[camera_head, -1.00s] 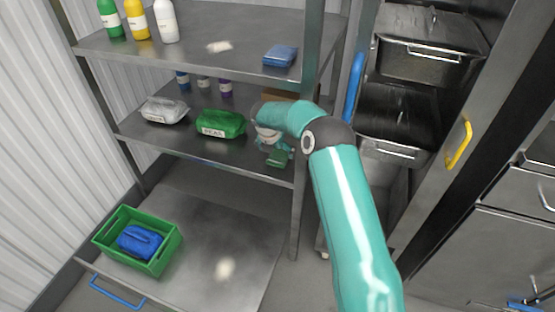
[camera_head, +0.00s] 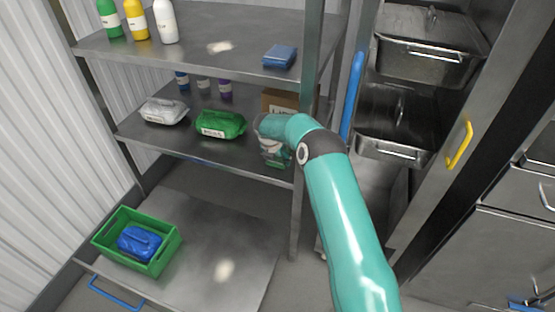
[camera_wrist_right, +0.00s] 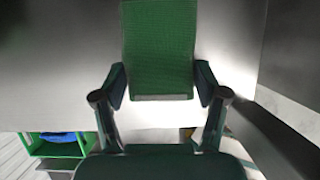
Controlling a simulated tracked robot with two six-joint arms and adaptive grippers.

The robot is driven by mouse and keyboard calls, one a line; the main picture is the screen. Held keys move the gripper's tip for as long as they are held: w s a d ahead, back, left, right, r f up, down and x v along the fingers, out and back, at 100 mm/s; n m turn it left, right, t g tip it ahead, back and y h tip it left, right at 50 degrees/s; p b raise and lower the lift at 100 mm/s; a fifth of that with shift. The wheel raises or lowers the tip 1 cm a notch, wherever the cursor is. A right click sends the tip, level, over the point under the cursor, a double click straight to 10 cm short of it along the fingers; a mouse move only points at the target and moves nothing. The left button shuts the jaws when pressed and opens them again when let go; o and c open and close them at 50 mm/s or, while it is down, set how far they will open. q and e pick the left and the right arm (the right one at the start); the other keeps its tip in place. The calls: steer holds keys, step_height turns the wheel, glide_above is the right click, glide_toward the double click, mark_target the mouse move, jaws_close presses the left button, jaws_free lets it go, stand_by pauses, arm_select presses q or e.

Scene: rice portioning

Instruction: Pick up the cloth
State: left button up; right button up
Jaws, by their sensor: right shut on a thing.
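The green cloth (camera_wrist_right: 160,45) is a flat, woven-looking rectangle in the right wrist view. My right gripper (camera_wrist_right: 160,88) has a finger at each side edge of it and is shut on it. In the head view my right gripper (camera_head: 272,146) is at the front right of the middle shelf, and a bit of the green cloth (camera_head: 276,162) shows under it. The wrist and fingers hide much of the cloth there. A folded blue cloth-like item (camera_head: 280,56) lies on the top shelf, apart from the gripper. My left gripper is not in view.
Green (camera_head: 220,123) and white (camera_head: 164,111) bags lie left on the middle shelf (camera_head: 185,142). A cardboard box (camera_head: 281,101) stands behind the gripper. A shelf post (camera_head: 299,205) is close by. A green crate (camera_head: 172,243) with a blue item stands on the low shelf.

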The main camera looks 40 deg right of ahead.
mark_target(276, 160)
steer(key=shift+c, duration=0.2)
steer(key=shift+r, duration=0.55)
steer(key=shift+v, duration=1.25)
steer(key=s+a, duration=0.3)
steer(key=a, duration=0.4)
steer(key=s+a+b, duration=0.1)
steer(key=s+a, duration=0.3)
steer(key=a, duration=0.4)
steer(key=shift+s+a, duration=0.2)
